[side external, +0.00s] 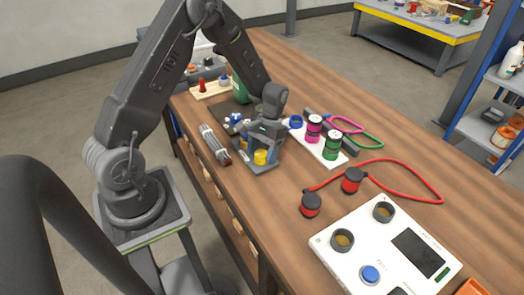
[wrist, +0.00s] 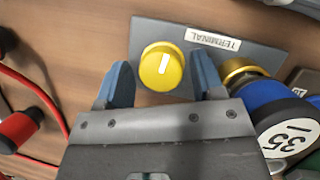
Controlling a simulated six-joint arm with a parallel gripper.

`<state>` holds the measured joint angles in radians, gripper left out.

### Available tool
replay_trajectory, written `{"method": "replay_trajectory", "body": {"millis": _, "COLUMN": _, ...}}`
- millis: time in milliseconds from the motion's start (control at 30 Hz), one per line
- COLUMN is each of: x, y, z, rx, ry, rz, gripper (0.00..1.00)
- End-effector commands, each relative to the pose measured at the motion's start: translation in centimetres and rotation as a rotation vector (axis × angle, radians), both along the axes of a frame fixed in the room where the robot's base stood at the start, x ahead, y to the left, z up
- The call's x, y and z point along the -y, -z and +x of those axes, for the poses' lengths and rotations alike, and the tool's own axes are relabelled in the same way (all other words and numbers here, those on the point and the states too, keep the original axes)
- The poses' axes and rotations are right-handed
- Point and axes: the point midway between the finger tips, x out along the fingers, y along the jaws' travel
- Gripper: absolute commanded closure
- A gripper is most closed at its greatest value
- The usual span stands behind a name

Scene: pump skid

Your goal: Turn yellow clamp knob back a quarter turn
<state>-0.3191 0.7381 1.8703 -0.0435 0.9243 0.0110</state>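The yellow clamp knob (wrist: 162,66) has a white line on its top and sits on a grey plate labelled TERMINAL (wrist: 212,40). It also shows in the side external view (side external: 260,157), low beside the gripper. My gripper (wrist: 160,84) is open, with one blue-grey fingertip on each side of the knob and a visible gap to each. In the side external view, my gripper (side external: 268,135) is over the plate and hides part of it.
A blue cylinder with a brass collar, marked 35 (wrist: 285,125), stands close to the right finger. Red connectors on a red cable (side external: 352,180) lie to the right, near a white panel (side external: 330,243). Pink and green spools (side external: 331,145) stand behind.

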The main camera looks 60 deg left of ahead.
Motion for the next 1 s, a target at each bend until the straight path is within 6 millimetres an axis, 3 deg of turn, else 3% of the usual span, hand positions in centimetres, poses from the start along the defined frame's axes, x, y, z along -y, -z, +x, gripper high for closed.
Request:
{"method": "replay_trajectory", "body": {"millis": 433, "x": -0.2, "y": -0.9, "z": 0.4, "rx": 0.002, "ry": 0.0, "rz": 0.002, "gripper": 0.31}}
{"method": "replay_trajectory", "body": {"millis": 1000, "x": -1.9, "y": -11.2, "z": 4.3, "rx": 0.002, "ry": 0.0, "rz": 0.001, "gripper": 0.31}}
